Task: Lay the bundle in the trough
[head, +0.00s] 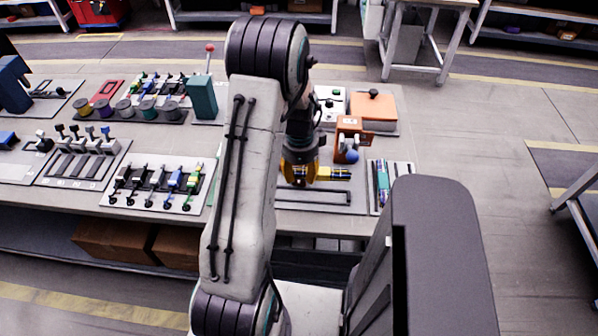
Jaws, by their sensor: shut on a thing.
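My gripper (302,174) hangs over the right part of the workbench, partly behind my own arm. It is shut on a short bundle (335,174) with yellow and dark parts, which lies crosswise and sticks out to the right of the fingers. A long, low dark trough (318,199) lies on a grey plate just nearer than the gripper. The bundle appears above and behind the trough, apart from it. The left ends of the bundle and trough are partly hidden by the gripper and arm.
An orange block with a blue ball (351,156) stands close behind the bundle. A narrow tray (407,173) with teal and purple rods lies to the right. An orange-topped box (373,106) is farther back. Several coloured levers (155,187) stand at left.

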